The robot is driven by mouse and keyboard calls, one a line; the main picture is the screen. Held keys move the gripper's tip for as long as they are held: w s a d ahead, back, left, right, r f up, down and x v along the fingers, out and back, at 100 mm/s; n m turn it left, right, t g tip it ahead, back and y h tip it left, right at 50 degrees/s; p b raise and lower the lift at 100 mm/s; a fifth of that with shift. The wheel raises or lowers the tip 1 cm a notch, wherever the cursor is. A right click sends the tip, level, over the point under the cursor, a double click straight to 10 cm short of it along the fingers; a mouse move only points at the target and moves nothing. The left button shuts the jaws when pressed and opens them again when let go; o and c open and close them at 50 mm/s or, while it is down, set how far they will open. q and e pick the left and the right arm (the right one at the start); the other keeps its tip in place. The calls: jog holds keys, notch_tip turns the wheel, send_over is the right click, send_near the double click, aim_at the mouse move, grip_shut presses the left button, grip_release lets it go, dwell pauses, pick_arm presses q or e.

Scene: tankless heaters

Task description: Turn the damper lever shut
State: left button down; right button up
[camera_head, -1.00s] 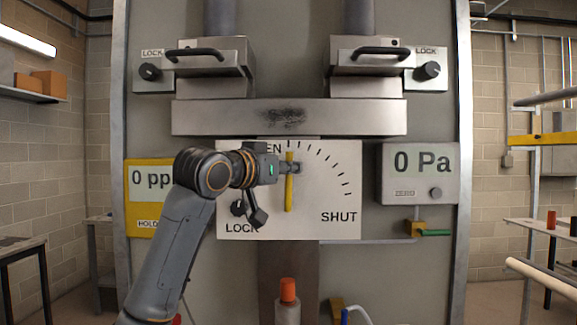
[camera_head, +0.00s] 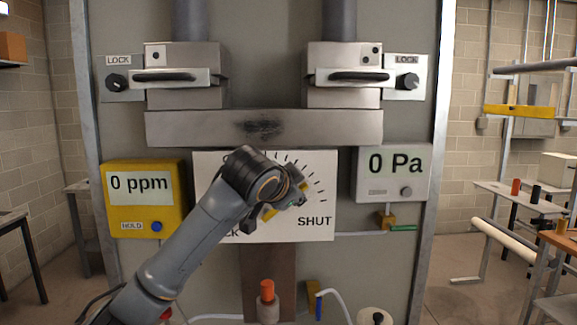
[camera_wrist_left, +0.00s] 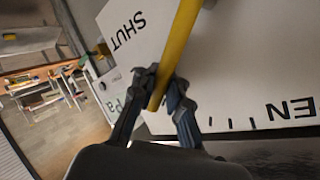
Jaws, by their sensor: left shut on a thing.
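The yellow damper lever (camera_wrist_left: 181,43) runs diagonally across the white dial plate (camera_head: 312,165) in the left wrist view. In the head view only bits of the lever (camera_head: 269,213) show around my gripper; it is tilted, its upper end leaning right. My left gripper (camera_wrist_left: 165,88) is shut on the lever, its fingers on either side. In the head view the left gripper (camera_head: 291,195) is in front of the dial's middle, and my arm hides most of OPEN and part of LOCK. My right gripper is not in view.
A yellow ppm meter (camera_head: 145,208) hangs left of the dial and a grey Pa gauge (camera_head: 393,174) hangs right of it. Two handled metal boxes with LOCK knobs (camera_head: 117,83) sit above. An orange-capped bottle (camera_head: 267,302) stands below.

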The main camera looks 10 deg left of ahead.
aim_at(304, 213)
pick_arm(q)
jog(key=f+m+y+p, duration=0.1)
jog(key=p, duration=0.1)
jog(key=d+f+g+p, duration=0.1)
jog(key=p, duration=0.1)
jog(key=shift+w+d+m+y, duration=0.15)
jog(key=shift+m+y, duration=0.25)
jog(key=shift+d+f+m+g+y+p, duration=0.2)
jog(key=shift+f+m+g+y+p, duration=0.2)
jog(key=shift+f+m+y+p, duration=0.45)
jog(key=shift+f+n, duration=0.1)
jog(key=shift+n, duration=0.15)
jog(key=c, duration=1.7)
grip_release()
jog(key=shift+o, duration=0.3)
jog(key=shift+r, duration=0.2)
jog(key=v, duration=1.2)
jog(key=shift+s+a, duration=0.2)
jog(key=shift+a, duration=0.05)
